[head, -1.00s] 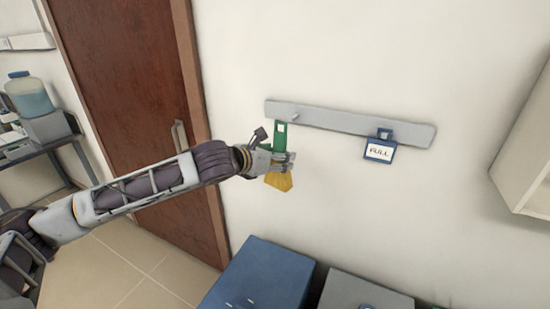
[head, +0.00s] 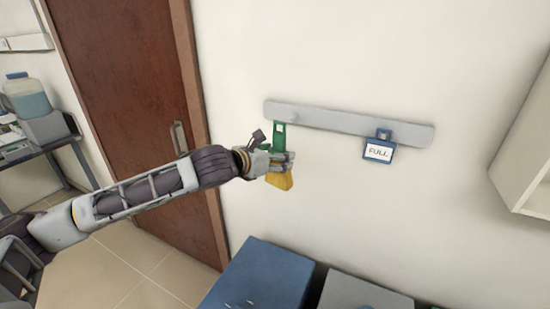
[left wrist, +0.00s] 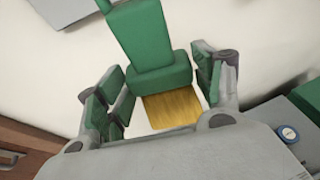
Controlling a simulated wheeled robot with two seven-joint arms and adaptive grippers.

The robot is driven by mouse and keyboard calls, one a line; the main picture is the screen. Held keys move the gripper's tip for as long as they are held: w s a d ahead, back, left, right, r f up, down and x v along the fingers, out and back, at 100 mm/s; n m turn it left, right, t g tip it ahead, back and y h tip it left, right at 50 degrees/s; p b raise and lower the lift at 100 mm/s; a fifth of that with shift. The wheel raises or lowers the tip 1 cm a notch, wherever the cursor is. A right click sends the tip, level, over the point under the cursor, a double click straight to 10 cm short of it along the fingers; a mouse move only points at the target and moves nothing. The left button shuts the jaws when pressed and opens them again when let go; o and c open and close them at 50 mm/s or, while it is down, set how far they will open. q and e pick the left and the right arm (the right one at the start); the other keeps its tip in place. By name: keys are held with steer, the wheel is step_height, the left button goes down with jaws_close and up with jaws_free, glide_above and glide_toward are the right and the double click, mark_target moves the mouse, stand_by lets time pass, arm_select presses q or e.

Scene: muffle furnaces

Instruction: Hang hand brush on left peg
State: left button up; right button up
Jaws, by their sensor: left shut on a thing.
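The hand brush has a green handle (head: 279,138) with a hole near its top, and yellow bristles (head: 280,181) that hang down. My left gripper (head: 281,162) is shut on the brush and holds it roughly upright in front of the wall. The handle's top overlaps the left part of the grey wall rail (head: 350,120). I cannot make out the left peg clearly, nor tell whether the handle's hole is around it. In the left wrist view the green brush (left wrist: 147,45) stands between the fingers (left wrist: 155,85), with the bristles nearest the palm. My right gripper is not in view.
A blue box-like unit (head: 258,278) and a grey one (head: 362,292) stand below. A white cabinet (head: 525,160) is at the right, a brown door (head: 130,90) at the left. The wall around the rail is clear.

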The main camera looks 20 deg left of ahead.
arm_select(q)
steer(key=shift+w, duration=0.25)
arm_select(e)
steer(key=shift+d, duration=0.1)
arm_select(q)
steer(key=shift+w+d+b, duration=0.25)
steer(key=shift+w+b, duration=0.1)
steer(key=shift+w, duration=0.55)
steer(key=shift+w+d+b, duration=0.15)
steer(key=shift+w+b, duration=0.15)
steer(key=shift+w, duration=0.65)
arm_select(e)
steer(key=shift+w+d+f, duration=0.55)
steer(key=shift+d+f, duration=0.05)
